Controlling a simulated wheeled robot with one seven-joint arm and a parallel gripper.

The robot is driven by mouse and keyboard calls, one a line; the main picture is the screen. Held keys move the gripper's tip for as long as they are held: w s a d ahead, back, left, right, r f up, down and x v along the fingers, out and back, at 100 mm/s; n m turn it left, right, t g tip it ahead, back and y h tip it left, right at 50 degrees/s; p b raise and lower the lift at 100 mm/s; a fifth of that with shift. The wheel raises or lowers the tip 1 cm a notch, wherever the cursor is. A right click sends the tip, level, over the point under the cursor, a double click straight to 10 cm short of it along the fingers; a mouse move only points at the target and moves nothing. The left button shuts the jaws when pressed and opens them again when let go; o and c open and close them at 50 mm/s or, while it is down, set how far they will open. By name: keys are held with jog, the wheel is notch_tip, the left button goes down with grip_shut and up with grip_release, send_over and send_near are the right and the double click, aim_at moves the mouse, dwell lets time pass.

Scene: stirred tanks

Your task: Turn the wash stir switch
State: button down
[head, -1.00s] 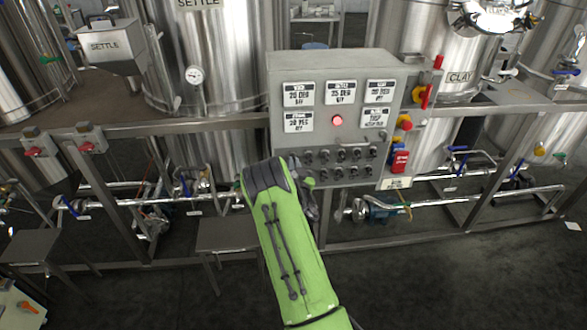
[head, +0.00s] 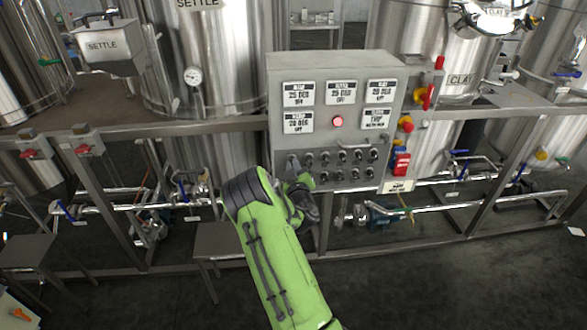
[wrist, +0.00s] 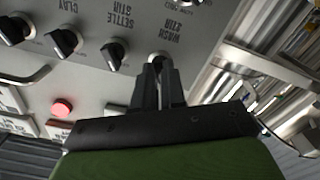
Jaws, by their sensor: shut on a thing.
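The grey control panel (head: 345,115) stands in front of the tanks, with rows of small black switch knobs below its display labels. In the wrist view the wash stir switch (wrist: 158,58) is under the "WASH STIR" label, and its knob is mostly hidden by my fingers. My gripper (wrist: 158,75) is shut on that switch. In the head view my gripper (head: 293,162) is at the left end of the upper switch row.
The settle stir knob (wrist: 112,55) and clay knob (wrist: 65,42) sit close beside my fingers. A red lamp (head: 337,121) is lit on the panel. A handle bar (head: 345,143) crosses the panel above the switches. Pipes and a frame rail lie below.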

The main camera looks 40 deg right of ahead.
jog(key=shift+n, duration=0.3)
jog(key=c, duration=1.2)
grip_release()
jog(key=b+v, duration=1.1)
jog(key=v, duration=0.4)
jog(key=shift+s+a, duration=0.25)
jog(key=shift+a, duration=0.05)
